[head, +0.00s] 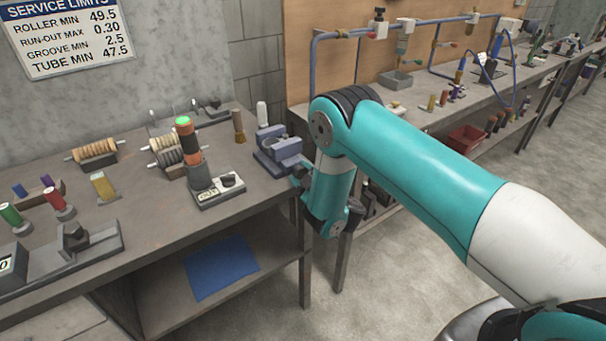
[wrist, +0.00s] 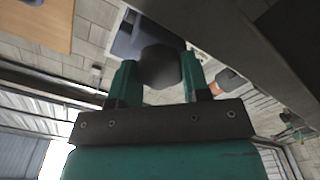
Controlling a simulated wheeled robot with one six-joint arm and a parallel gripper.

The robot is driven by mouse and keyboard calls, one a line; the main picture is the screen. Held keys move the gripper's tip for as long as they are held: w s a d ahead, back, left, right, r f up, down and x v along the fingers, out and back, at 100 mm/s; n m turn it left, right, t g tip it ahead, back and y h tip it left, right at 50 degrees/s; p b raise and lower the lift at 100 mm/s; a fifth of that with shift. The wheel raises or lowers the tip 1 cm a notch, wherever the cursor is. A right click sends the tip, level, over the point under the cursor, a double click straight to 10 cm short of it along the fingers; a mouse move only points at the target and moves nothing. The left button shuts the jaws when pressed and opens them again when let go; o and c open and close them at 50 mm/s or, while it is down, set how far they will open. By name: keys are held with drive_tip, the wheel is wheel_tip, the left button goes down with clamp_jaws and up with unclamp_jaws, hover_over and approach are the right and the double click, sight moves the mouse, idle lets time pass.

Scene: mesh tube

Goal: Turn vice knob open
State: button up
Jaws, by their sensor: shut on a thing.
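The blue-grey vice (head: 278,148) sits on the right end of the near workbench in the head view. My gripper (head: 300,175) is at the front of the vice by the bench edge, partly hidden by my teal arm. In the wrist view my two teal fingers (wrist: 160,75) are shut on the dark, faceted vice knob (wrist: 160,64), one on each side of it. Part of the vice body (wrist: 126,42) shows behind the knob. The knob itself is hidden in the head view.
The near workbench (head: 140,220) holds a grey device with a green-topped orange column (head: 188,150), spools (head: 95,151) and coloured handles left of the vice. A blue sheet (head: 222,267) lies on the lower shelf. Another bench stands behind my arm, with a red bin (head: 466,138) below.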

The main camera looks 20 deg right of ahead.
drive_tip(key=o, duration=0.9)
drive_tip(key=shift+s, duration=0.1)
drive_tip(key=shift+o, duration=0.2)
